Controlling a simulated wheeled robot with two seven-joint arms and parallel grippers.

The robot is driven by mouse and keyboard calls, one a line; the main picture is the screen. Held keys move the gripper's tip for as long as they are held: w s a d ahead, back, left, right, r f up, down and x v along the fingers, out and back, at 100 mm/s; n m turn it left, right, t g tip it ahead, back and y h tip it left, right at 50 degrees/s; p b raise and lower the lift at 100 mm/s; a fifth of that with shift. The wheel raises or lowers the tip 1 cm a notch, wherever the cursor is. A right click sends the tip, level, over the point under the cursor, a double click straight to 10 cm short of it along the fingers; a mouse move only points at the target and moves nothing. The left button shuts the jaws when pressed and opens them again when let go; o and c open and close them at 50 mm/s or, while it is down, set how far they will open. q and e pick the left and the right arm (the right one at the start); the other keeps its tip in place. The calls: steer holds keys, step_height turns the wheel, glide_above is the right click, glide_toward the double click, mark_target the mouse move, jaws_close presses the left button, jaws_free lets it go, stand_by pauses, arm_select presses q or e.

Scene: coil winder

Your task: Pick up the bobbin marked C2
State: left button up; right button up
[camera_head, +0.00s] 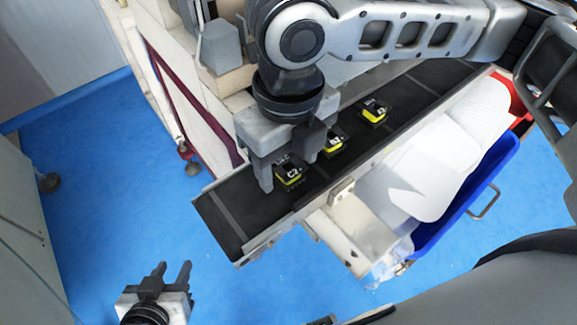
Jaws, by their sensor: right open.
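A small black and yellow bobbin (290,175), whose label appears to read C2, sits on the dark conveyor belt (229,226) near its lower left end. My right gripper (288,162) is open directly above it, with one finger on each side. I cannot tell whether the fingers touch it. A second black and yellow bobbin (335,144) is farther up the belt, partly hidden by a finger. A third bobbin (375,111) lies beyond it; these two labels are too small to read surely. My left gripper (172,268) is open and empty over the blue floor, away from the belt.
A metal rail (322,189) runs along the belt's near side. A blue bin (463,204) with white sheet material (437,160) stands to the right. Beige machine framing (160,95) borders the far side.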

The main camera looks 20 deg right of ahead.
steer(key=shift+f, duration=0.45)
steer(key=c, duration=1.1)
steer(key=shift+o, duration=0.2)
steer(key=shift+r, duration=0.15)
